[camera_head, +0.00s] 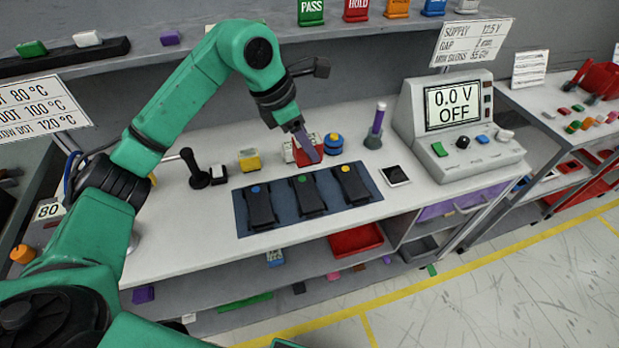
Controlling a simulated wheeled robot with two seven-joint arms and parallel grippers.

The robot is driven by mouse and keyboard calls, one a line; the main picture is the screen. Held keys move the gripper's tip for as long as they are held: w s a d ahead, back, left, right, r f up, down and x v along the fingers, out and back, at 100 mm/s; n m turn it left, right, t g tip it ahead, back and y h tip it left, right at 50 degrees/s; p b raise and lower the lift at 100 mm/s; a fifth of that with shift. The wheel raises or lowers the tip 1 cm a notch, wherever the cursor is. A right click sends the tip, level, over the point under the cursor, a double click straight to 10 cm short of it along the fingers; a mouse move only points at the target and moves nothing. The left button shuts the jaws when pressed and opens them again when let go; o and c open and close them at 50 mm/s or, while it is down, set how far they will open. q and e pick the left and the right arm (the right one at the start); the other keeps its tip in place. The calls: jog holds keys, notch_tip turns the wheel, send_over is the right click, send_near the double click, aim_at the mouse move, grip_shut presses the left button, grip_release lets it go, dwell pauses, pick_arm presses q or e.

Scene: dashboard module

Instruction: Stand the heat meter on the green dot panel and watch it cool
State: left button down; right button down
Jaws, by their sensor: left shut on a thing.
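Three dark panels lie in a row on a blue mat (283,226) on the bench. The green dot panel (306,193) is in the middle, between the blue dot panel (260,206) and the yellow dot panel (352,184). Its top is bare. My left gripper (304,147) points down just behind the green dot panel, shut on a small red object (309,156). The fingers partly hide this object, and I cannot tell for sure whether it is the heat meter or whether it touches the bench. My right gripper is out of view.
Behind the mat stand a black-handled tool (194,168), a yellow block (249,160), a blue round item (333,143) and a purple stick in a holder (376,126). A dark tablet (395,175) lies to the right. The supply box (456,125) reads 0.0 V OFF.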

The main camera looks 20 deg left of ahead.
pick_arm(q)
jog(key=f+p, duration=0.1)
jog(key=f, duration=0.3)
jog(key=f+p, duration=0.1)
jog(key=f, duration=0.7)
jog(key=shift+w+f+p, duration=0.4)
jog(key=shift+f, duration=0.35)
jog(key=shift+w+a+f, duration=0.1)
jog(key=shift+w+f, duration=0.05)
jog(key=shift+f, duration=0.1)
jog(key=shift+c, duration=1.4)
grip_release()
jog(key=shift+r, duration=0.1)
jog(key=shift+r, duration=0.1)
